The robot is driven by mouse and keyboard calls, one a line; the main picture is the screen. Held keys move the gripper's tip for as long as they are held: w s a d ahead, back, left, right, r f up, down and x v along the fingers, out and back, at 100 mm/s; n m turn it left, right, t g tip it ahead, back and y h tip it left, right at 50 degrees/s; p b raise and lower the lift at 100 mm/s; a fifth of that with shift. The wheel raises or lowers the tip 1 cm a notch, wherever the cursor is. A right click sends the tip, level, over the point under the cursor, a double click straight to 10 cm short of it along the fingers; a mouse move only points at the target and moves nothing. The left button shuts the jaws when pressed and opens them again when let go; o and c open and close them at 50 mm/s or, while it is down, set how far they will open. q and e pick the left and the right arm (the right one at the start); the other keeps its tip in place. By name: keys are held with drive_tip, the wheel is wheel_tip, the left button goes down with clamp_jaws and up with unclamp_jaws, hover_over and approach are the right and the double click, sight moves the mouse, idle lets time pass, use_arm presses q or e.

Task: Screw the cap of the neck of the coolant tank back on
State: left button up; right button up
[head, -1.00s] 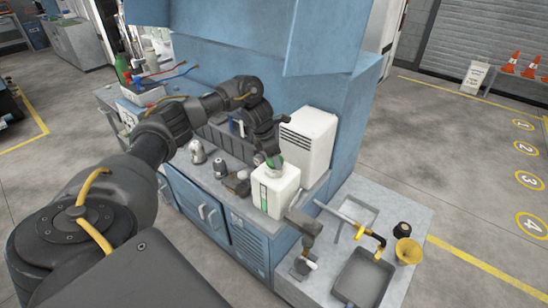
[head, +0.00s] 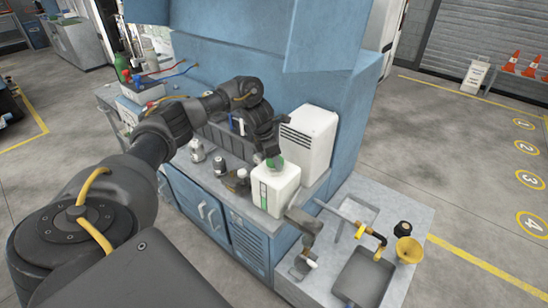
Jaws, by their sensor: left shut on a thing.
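The white coolant tank (head: 277,191) stands upright on the blue workbench, with a green level strip on its front. The neck is hidden by the cap and fingers. My right gripper is not in view.
A white louvred box (head: 308,137) stands close behind the tank. Small grey canisters (head: 219,166) stand to the left on the bench. On the lower bench at right are a grey tray (head: 364,276) and a yellow funnel (head: 408,250).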

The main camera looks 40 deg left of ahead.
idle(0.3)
use_arm(q)
drive_tip(key=shift+w+f+m+b, duration=0.1)
drive_tip(key=shift+f+m+b, duration=0.1)
drive_tip(key=shift+m+b, duration=0.9)
drive_tip(key=shift+r+m+h, duration=0.25)
drive_tip(key=shift+m+h, duration=0.05)
drive_tip(key=shift+m, duration=0.2)
drive_tip(key=shift+m+g, duration=0.5)
drive_tip(key=shift+m, duration=0.5)
drive_tip(key=shift+p, duration=0.3)
drive_tip(key=shift+m+h, duration=0.3)
drive_tip(key=shift+m, duration=0.5)
drive_tip(key=shift+w+m+g+p, duration=0.1)
drive_tip(key=shift+m+g+p, duration=0.4)
drive_tip(key=shift+m, duration=0.7)
drive_tip(key=shift+f+m, duration=0.1)
drive_tip(key=shift+m, duration=0.5)
